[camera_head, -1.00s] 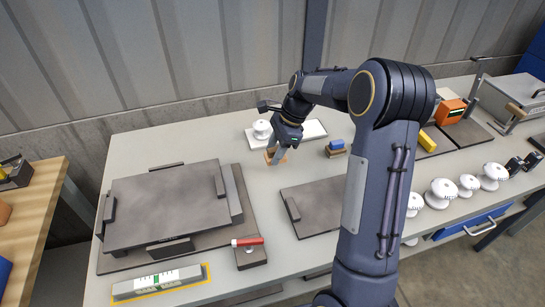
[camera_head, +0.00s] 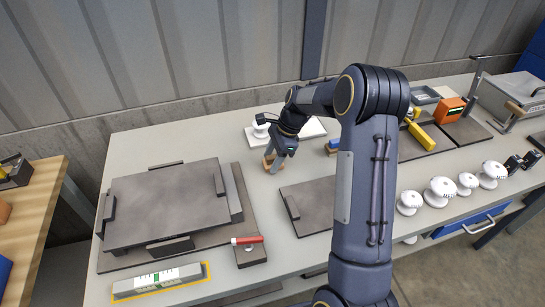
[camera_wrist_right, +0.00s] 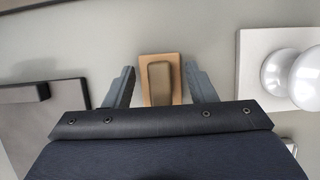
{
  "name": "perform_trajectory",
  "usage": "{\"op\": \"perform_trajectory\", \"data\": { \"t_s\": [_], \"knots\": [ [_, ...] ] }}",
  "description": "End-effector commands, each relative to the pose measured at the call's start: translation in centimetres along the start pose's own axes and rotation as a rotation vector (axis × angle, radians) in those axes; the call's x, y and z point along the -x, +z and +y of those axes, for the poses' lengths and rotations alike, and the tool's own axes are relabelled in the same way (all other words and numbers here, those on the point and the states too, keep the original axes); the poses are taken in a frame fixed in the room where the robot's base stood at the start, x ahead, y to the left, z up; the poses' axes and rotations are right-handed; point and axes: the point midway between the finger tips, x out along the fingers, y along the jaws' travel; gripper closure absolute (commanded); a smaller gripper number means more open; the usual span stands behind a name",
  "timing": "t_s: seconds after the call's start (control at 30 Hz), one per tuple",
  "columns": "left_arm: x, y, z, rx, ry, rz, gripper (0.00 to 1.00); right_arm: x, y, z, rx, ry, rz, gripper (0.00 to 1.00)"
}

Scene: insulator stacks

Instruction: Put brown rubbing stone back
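The brown rubbing stone (camera_wrist_right: 158,83) is a small brown-grey block lying on a tan base (camera_wrist_right: 146,62) in the right wrist view. In the head view the tan piece (camera_head: 269,164) sits on the table behind the grey plates, partly hidden by my fingers. My right gripper (camera_wrist_right: 161,78) is open, with one finger on each side of the stone and a visible gap on both sides. In the head view the right gripper (camera_head: 274,160) points down at the tan piece. My left gripper is not in view.
A white insulator (camera_head: 260,129) on a white slab stands just behind. A blue block (camera_head: 333,145) is to the right, partly hidden by my arm. A large grey plate (camera_head: 165,205) lies left and a flat plate (camera_head: 305,205) in front. Several white insulators (camera_head: 440,190) line the right front.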

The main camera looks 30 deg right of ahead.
Motion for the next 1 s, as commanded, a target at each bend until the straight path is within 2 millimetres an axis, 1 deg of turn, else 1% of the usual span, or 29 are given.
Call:
{"op": "perform_trajectory", "data": {
  "t_s": [0.03,0.07,0.1,0.33,0.47,0.57,0.8,0.9,1.0],
  "knots": [
    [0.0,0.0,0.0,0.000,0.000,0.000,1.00,0.0,0.0,0.0,0.000,0.000,0.000,0.42],
    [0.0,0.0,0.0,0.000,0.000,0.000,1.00,0.0,0.0,0.0,0.000,0.000,0.000,0.39],
    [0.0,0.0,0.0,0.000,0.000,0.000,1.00,0.0,0.0,0.0,0.000,0.000,0.000,0.38],
    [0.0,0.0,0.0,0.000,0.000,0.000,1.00,0.1,0.0,0.0,0.000,0.000,0.000,0.38],
    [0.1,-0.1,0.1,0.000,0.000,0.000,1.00,0.8,0.1,-0.1,0.000,-0.002,0.000,0.38],
    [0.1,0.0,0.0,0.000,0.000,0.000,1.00,2.4,0.1,-0.1,0.000,-0.004,0.000,0.38],
    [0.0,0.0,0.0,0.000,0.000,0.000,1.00,7.6,0.1,-0.1,-0.001,-0.005,0.000,0.38],
    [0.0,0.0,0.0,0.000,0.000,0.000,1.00,9.5,0.1,-0.1,0.000,-0.003,0.001,0.38],
    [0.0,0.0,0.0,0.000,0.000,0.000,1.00,11.0,0.1,-0.1,0.000,-0.002,0.001,0.38]
  ]
}}
